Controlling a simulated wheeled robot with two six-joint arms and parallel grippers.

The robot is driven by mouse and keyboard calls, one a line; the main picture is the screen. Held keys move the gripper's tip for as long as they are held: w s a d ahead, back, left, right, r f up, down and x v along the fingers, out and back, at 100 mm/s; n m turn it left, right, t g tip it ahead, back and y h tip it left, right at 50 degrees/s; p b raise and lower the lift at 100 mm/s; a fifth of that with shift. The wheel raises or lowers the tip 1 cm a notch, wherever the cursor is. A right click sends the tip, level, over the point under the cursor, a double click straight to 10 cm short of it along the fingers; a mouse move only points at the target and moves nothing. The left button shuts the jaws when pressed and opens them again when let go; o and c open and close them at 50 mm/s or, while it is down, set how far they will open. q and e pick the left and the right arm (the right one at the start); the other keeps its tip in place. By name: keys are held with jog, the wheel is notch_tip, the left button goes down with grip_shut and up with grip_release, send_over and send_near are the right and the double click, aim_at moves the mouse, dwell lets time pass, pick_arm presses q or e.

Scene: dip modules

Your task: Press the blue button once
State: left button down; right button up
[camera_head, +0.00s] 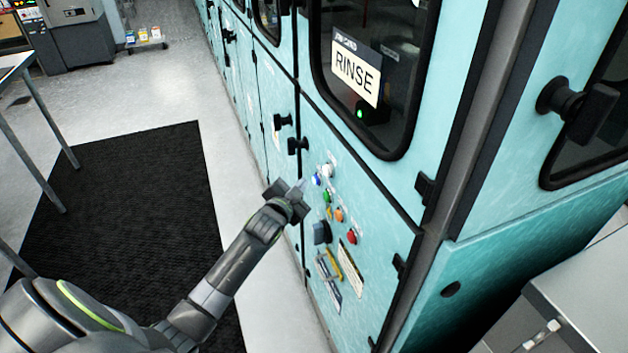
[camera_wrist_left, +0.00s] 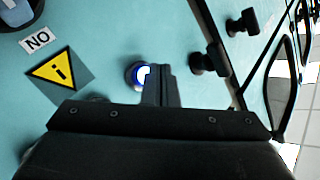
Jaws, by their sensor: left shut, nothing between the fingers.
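The blue button (camera_head: 316,180) is on the teal machine's front panel, at the upper left of a group of coloured buttons. In the left wrist view the shut fingers (camera_wrist_left: 160,82) overlap the button's edge. I cannot tell whether they touch it. My right gripper is not in view.
A white button (camera_head: 327,170), a green button (camera_head: 326,197), an orange button (camera_head: 339,215) and a red button (camera_head: 352,237) sit close by. Black latches (camera_head: 297,145) stick out from the panel. A black mat (camera_head: 130,220) covers the floor at left.

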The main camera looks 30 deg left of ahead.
pick_arm(q)
jog(key=shift+w+d, duration=0.1)
dwell(0.7)
jog(key=shift+w+d, duration=0.2)
